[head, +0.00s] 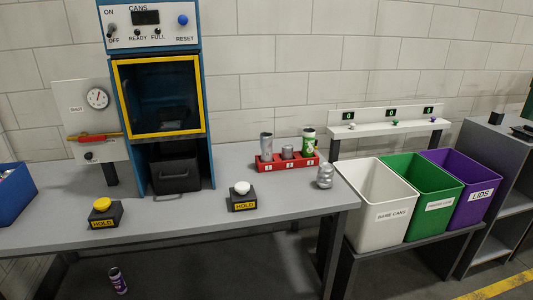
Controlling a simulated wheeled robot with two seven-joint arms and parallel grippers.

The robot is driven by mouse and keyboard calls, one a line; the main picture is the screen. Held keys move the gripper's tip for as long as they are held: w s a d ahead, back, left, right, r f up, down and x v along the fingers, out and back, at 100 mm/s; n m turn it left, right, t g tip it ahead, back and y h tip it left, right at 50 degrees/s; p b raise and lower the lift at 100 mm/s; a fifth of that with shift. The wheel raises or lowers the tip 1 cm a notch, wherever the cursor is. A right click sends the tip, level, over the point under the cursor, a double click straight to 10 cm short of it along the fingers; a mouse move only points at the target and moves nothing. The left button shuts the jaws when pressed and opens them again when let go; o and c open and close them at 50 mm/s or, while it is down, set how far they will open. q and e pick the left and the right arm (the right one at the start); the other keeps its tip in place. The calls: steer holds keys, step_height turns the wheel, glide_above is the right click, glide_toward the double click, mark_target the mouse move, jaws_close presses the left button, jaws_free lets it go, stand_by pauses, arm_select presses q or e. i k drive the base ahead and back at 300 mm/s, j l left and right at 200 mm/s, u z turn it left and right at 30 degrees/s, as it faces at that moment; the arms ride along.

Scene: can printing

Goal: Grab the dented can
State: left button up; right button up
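A bare silver can (325,176) stands on the grey table near its right end. Its side looks crumpled, so it appears to be the dented can. It stands to the right of a red rack (290,166), apart from it. The rack holds a tall silver can (266,147), a short silver piece (287,152) and a green and white can (308,142). Neither of my grippers shows in the head view.
Two HOLD buttons, yellow (102,206) and white (242,189), sit on the table (180,220). The blue can machine (150,25) stands behind. White (385,225), green (425,212) and purple (465,200) bins stand right. A purple can (118,281) is below the table.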

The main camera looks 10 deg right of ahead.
mark_target(265, 139)
steer(key=i+l+u, duration=0.15)
steer(key=i, duration=0.15)
steer(key=i+l+u, duration=0.15)
steer(key=i, duration=0.15)
steer(key=i+l+u, duration=0.15)
steer(key=i, duration=0.35)
steer(key=i+l+u, duration=0.1)
steer(key=i, duration=0.4)
